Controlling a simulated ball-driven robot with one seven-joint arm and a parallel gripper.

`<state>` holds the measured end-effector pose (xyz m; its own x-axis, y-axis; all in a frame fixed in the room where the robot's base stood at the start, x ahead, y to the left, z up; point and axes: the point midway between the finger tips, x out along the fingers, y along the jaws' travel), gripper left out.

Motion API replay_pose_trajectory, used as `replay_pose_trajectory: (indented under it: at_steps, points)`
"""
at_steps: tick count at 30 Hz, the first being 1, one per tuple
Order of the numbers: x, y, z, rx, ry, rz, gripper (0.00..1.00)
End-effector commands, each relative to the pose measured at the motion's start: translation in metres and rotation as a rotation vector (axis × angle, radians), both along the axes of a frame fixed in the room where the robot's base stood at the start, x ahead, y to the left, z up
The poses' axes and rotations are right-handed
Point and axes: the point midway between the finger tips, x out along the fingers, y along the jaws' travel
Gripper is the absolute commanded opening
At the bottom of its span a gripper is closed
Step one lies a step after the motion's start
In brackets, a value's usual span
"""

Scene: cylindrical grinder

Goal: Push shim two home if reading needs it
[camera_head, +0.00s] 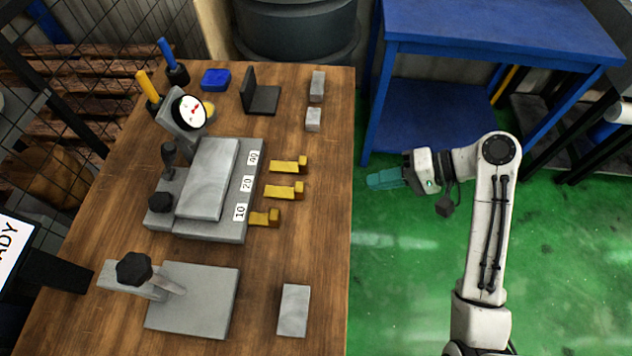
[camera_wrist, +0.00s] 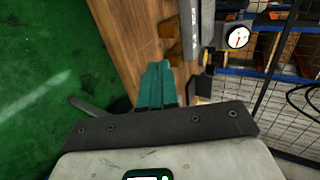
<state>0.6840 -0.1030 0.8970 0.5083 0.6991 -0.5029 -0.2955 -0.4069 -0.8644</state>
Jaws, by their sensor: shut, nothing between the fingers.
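Three brass shims lie along the right side of the grey fixture (camera_head: 226,232), beside labels 40, 20 and 10. The middle shim (camera_head: 283,190) is beside 20; its left end is close to the fixture's edge, and I cannot tell whether it enters. The upper shim (camera_head: 288,166) sits similarly. The lower shim (camera_head: 264,217) sits further left, against the fixture. A dial gauge (camera_head: 190,110) stands at the back and also shows in the wrist view (camera_wrist: 238,37); its reading is too small to tell. My gripper (camera_head: 376,180), with teal fingers, is shut and empty, right of the table, apart from the shims.
The wooden table (camera_head: 325,230) has free room right of the shims. Grey blocks (camera_head: 317,86) and a black angle piece (camera_head: 262,98) stand behind. A plate with a black knob (camera_head: 134,268) and a loose block (camera_head: 293,310) are in front. A blue bench (camera_head: 480,30) stands back right.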

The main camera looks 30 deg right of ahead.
Motion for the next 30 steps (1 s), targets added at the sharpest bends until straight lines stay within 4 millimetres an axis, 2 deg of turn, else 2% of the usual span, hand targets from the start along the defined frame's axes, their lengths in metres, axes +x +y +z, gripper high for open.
replay_pose_trajectory:
  at_steps: [14, 30]
  points:
    - [0.004, 0.006, -0.003, 0.005, -0.001, 0.002, 0.00]
    - [0.052, 0.074, -0.052, 0.003, 0.001, 0.004, 0.00]
